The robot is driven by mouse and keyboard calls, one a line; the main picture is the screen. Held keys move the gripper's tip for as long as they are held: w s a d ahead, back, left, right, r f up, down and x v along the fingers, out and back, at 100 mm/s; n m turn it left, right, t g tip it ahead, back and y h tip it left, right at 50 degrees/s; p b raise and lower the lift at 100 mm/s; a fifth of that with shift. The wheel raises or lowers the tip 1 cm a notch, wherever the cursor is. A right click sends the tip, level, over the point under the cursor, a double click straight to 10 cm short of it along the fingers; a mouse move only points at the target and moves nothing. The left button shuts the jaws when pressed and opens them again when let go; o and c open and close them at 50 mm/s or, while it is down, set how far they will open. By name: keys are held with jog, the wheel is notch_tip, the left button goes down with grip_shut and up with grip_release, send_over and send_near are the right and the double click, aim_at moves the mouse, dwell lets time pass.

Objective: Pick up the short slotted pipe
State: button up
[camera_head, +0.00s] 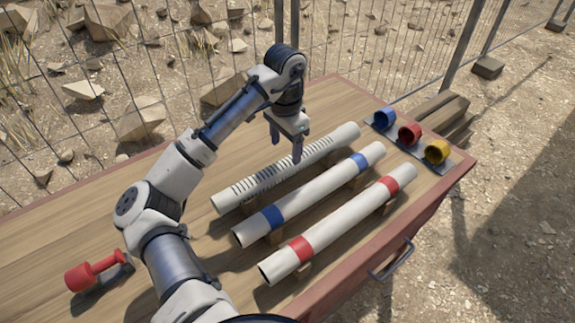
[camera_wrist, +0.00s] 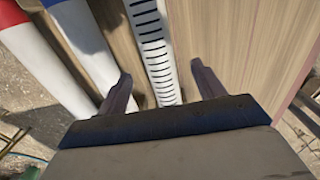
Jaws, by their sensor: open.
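The slotted pipe (camera_head: 258,183) is white with rows of dark slots. It lies on the wooden bench, farthest left of three parallel pipes. My gripper (camera_head: 286,148) is open and empty, pointing down over the pipe's middle to far part. In the wrist view, the slotted pipe (camera_wrist: 150,45) runs between the two spread fingers of my gripper (camera_wrist: 160,78), with a gap on each side. Its near part is hidden behind the gripper body. I cannot tell the exact height of the fingertips above the pipe.
A blue-banded pipe (camera_head: 312,194) lies close beside the slotted pipe, then a red-banded pipe (camera_head: 340,225). Blue (camera_head: 384,118), red (camera_head: 409,133) and yellow (camera_head: 437,151) rings stand at the far right end. A wire fence (camera_head: 340,50) stands behind.

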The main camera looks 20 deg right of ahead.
aim_at(287, 161)
jog(key=shift+s+d+f+p, duration=0.1)
jog(key=shift+f+p, duration=0.15)
jog(key=shift+f, duration=1.6)
jog(key=shift+d+f+p, duration=0.1)
jog(key=shift+f+p, duration=0.15)
jog(key=shift+f, duration=1.55)
jog(key=shift+c, duration=0.5)
jog(key=c, duration=1.2)
